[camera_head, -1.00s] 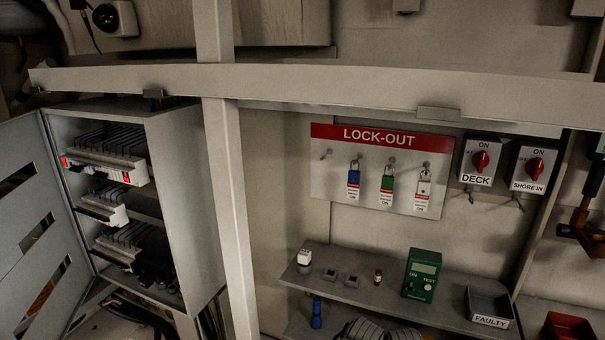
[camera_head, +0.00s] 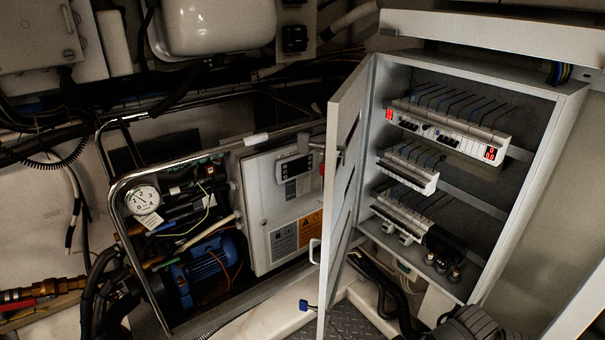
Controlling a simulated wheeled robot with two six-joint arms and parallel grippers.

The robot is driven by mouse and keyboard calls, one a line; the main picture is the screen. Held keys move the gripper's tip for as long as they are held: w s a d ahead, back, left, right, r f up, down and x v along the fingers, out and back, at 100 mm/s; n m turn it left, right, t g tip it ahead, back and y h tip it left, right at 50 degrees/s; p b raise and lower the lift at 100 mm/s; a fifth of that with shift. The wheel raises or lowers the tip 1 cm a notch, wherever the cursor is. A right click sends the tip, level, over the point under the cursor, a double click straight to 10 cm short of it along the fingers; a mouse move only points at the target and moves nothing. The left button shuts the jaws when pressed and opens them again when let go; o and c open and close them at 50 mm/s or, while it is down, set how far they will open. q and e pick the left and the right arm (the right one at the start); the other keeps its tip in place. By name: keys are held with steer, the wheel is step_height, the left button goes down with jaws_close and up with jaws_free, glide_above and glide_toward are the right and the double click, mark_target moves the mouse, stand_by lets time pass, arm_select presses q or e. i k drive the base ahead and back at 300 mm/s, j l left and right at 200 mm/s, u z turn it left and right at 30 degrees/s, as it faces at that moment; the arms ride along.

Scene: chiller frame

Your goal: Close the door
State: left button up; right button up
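The grey metal cabinet (camera_head: 537,185) stands right of centre with its front open, showing breakers, wires and red displays. Its door (camera_head: 342,180) is attached along the cabinet's left side and stands swung open towards me, seen at a steep angle. The door has slots and a small pale handle (camera_head: 314,252) near its lower free edge. The cabinet opening is uncovered. Neither of my grippers can be made out in this view.
Left of the door is a chiller frame with a chrome tube rail (camera_head: 113,205), gauge (camera_head: 142,199), blue motor (camera_head: 205,268) and control box (camera_head: 283,205). Black hoses (camera_head: 375,280) run below the cabinet. A dark ribbed object (camera_head: 472,322) is at the bottom edge, unclear.

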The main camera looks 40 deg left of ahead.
mark_target(354, 96)
steer(key=k+j, duration=0.1)
steer(key=j, duration=0.6)
steer(key=k+j+u, duration=0.1)
steer(key=j, duration=0.65)
steer(key=k+j, duration=0.1)
steer(key=j, duration=0.6)
steer(key=u, duration=0.05)
